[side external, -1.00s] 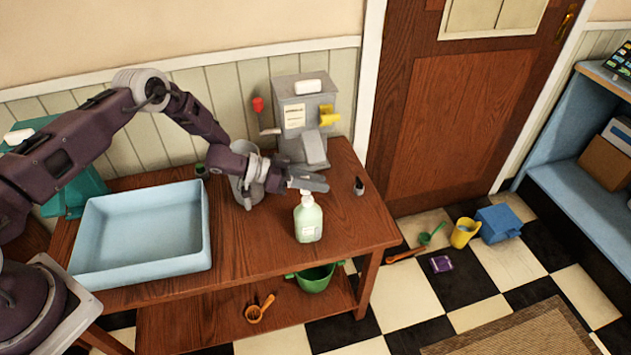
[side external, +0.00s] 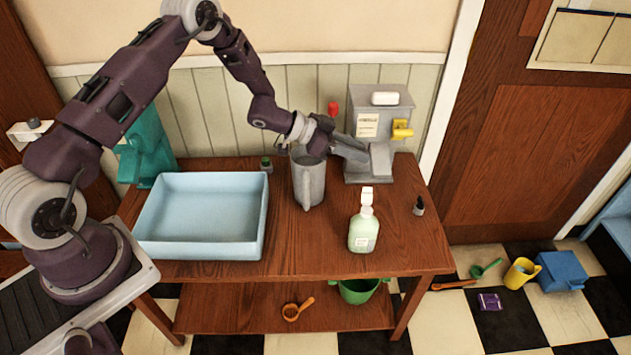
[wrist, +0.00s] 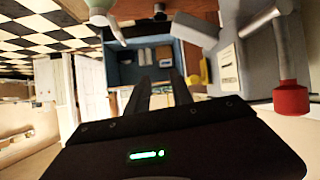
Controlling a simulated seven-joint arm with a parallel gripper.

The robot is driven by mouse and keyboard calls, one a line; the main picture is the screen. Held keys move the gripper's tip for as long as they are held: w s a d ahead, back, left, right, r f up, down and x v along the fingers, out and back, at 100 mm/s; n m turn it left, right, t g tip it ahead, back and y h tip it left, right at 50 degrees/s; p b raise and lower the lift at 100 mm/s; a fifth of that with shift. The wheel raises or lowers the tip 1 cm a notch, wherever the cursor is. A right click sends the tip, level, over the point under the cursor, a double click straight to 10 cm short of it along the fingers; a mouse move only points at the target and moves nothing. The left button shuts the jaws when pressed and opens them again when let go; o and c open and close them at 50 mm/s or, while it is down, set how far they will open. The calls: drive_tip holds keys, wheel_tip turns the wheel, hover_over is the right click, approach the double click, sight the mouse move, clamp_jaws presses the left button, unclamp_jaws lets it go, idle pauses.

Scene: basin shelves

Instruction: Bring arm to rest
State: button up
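My gripper (side external: 352,148) is above the back of the wooden table (side external: 310,235), beside the grey dispenser machine (side external: 380,120). It points to the right in the side view. In the wrist view its two dark fingers (wrist: 160,88) stand apart with a gap and nothing between them. A grey pitcher (side external: 309,185) stands upright just below and left of the gripper. A pale green pump bottle (side external: 364,230) stands in front of the gripper, apart from it. My arm arches over the table's back left.
A light blue basin (side external: 200,248) and a teal machine (side external: 147,150) occupy the table's left. A small dark bottle (side external: 418,207) stands at the right. The dispenser's red knob (wrist: 291,98) is close in the wrist view. A green bucket (side external: 358,291) and an orange scoop (side external: 292,311) are below.

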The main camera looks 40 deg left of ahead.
drive_tip(key=s+a+r+n+t+y, duration=0.1)
drive_tip(key=s+a+r+n+y, duration=0.2)
drive_tip(key=r, duration=0.7)
drive_tip(key=a+r+t+y, duration=0.1)
drive_tip(key=a+r+y, duration=0.35)
drive_tip(key=r, duration=0.55)
drive_tip(key=s+r+n+g+y, duration=0.25)
drive_tip(key=s+r, duration=0.45)
drive_tip(key=s, duration=0.6)
drive_tip(key=s+d+f+n+g+h, duration=0.1)
drive_tip(key=s+d, duration=0.1)
drive_tip(key=s, duration=1)
drive_tip(key=s+d+f+n+g, duration=0.1)
drive_tip(key=s+d+g, duration=0.1)
drive_tip(key=s, duration=1.1)
drive_tip(key=shift+s+d+h, duration=0.15)
drive_tip(key=shift+d+h, duration=0.25)
drive_tip(key=shift+d, duration=0.2)
